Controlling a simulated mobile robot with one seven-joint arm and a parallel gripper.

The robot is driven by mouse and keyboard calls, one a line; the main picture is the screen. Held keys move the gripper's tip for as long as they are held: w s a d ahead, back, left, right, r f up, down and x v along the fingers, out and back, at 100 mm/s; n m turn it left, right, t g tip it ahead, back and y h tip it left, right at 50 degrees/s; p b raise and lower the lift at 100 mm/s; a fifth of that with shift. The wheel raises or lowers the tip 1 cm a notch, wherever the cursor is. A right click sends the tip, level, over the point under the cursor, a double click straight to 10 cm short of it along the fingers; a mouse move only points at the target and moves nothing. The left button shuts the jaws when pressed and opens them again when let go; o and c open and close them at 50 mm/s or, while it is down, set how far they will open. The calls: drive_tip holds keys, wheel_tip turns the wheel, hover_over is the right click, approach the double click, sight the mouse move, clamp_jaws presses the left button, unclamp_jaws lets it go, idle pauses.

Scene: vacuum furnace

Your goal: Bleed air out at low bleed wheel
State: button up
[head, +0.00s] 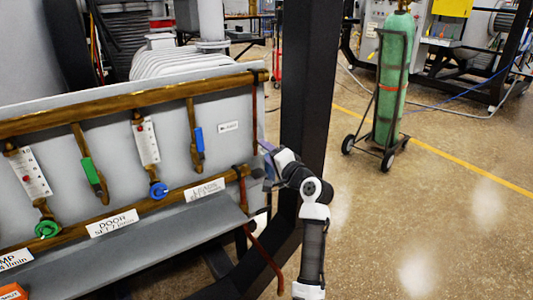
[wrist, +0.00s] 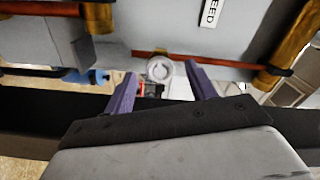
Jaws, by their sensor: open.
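In the wrist view a small pale grey round wheel (wrist: 160,69) sits on a thin copper-red pipe, near a label (wrist: 211,12) whose visible letters read "EED". I take it as the bleed wheel. My gripper (wrist: 161,80) is open, with its two purple fingers apart and the wheel showing between their tips. I cannot tell whether the fingers touch it. In the head view my gripper (head: 268,166) is at the right end of the panel (head: 228,95), beside the lower brass manifold pipe. The wheel cannot be made out there.
The panel carries a blue valve knob (head: 158,190), a green valve knob (head: 47,229) and flow gauges. A grey ledge (head: 130,255) runs below. A black post (head: 305,90) stands close behind my arm. A green gas cylinder (head: 392,80) stands on a cart; floor on the right is open.

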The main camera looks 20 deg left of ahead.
drive_tip(key=b+v, duration=0.1)
drive_tip(key=v, duration=1.1)
drive_tip(key=shift+s+d, duration=0.1)
